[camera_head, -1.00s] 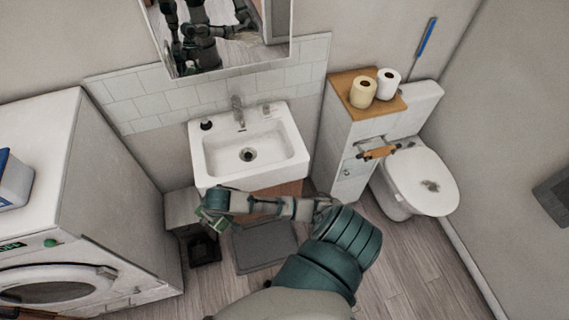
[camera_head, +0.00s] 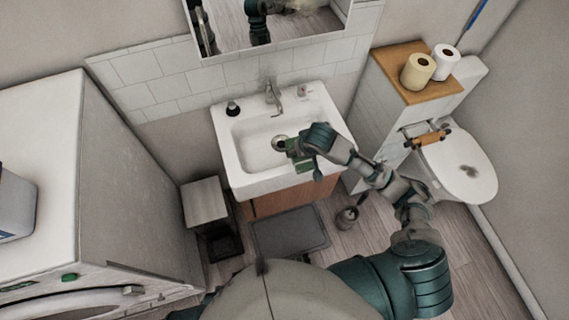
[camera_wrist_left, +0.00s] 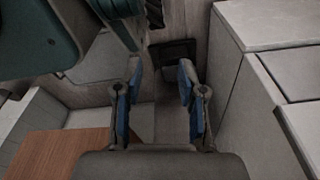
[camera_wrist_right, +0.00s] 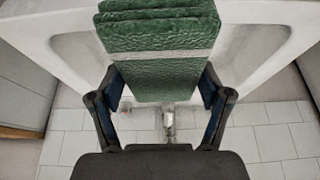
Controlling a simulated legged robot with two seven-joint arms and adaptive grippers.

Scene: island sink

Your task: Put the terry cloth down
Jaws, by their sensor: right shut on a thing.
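The terry cloth is a folded green stack with a pale band; it fills the upper middle of the right wrist view (camera_wrist_right: 155,68). My right gripper (camera_wrist_right: 158,92) is shut on it, one finger on each side. In the head view the cloth (camera_head: 296,157) is small and partly hidden by my right gripper (camera_head: 304,147), over the front part of the white sink (camera_head: 229,150). I cannot tell if it touches the sink. My left gripper (camera_wrist_left: 160,92) is open and empty in the left wrist view. It does not show in the head view.
The faucet (camera_head: 273,97) and a dark soap item (camera_head: 233,107) stand at the sink's back. The washing machine (camera_head: 60,180) is at left, a small grey bin (camera_head: 204,201) beside the sink. The toilet (camera_head: 462,172) and a wooden-topped ledge (camera_head: 393,66) with two rolls are at right.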

